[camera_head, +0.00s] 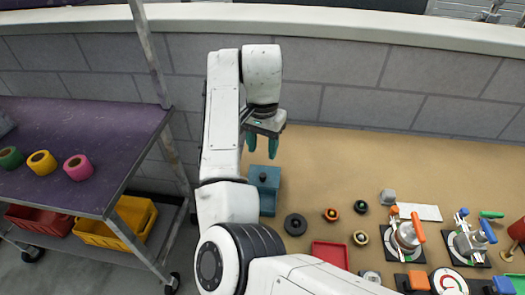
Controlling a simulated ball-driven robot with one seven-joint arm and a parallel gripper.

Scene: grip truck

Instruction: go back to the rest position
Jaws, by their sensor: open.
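My gripper (262,146) is at the upper middle of the camera_head view, at the end of my white arm. It points down with its two teal fingers apart, open, and nothing shows between them. The exact height of the fingertips over the bench is hard to tell. My arm hides part of the bench's left edge.
A purple cart (90,125) with several tape rolls stands left, with a red bin (40,220) and a yellow bin (120,222) below. Clamps (405,238), small round parts and a red tray (330,254) fill the bench's near right. A grey block wall (360,80) runs behind.

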